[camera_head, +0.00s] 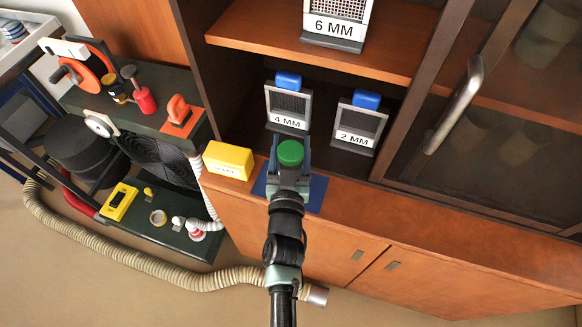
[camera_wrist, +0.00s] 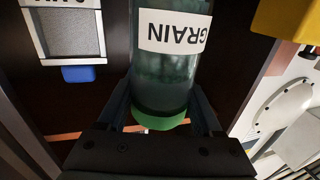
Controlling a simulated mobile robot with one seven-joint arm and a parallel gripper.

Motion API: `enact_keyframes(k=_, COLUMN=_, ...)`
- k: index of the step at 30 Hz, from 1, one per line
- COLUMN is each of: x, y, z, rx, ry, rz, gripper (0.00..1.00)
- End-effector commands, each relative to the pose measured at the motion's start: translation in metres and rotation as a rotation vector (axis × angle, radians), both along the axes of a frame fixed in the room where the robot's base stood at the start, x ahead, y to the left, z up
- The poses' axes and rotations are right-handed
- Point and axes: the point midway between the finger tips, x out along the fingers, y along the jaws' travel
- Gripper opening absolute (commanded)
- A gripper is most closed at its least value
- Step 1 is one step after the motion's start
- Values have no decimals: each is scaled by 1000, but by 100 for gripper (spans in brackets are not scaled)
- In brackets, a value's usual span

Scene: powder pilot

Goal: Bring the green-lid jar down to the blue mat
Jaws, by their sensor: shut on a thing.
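The green-lid jar (camera_head: 290,153) shows in the head view as a round green lid at the end of my arm, in front of the open cabinet. In the wrist view the jar (camera_wrist: 172,70) is dark and clear-walled, with an upside-down white GRAIN label. My gripper (camera_head: 289,172) is shut on the jar, with a finger on each side near the lid (camera_wrist: 160,122). The blue mat (camera_head: 317,194) lies on the cabinet ledge, partly hidden behind my gripper. The jar's base is hidden in the head view, so I cannot tell whether it touches the mat.
A yellow box (camera_head: 229,160) stands just left of the mat. The 4 MM sieve (camera_head: 288,106) and 2 MM sieve (camera_head: 357,124) stand behind in the cabinet. The ledge to the right (camera_head: 430,215) is clear. A cluttered cart (camera_head: 150,225) stands at left.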

Motion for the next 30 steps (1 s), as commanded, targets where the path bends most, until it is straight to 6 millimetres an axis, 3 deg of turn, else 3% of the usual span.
enact_keyframes(k=11, x=0, y=0, z=-45, rx=-1, ry=-2, rz=0, gripper=0)
enact_keyframes(k=23, x=0, y=0, z=-50, rx=1, ry=-3, rz=0, gripper=0)
enact_keyframes(k=24, x=0, y=0, z=-51, rx=1, ry=-1, rz=0, gripper=69)
enact_keyframes(k=29, x=0, y=0, z=-50, rx=1, ry=-1, rz=0, gripper=97)
enact_keyframes(k=30, x=0, y=0, z=-50, rx=1, ry=-1, rz=0, gripper=97)
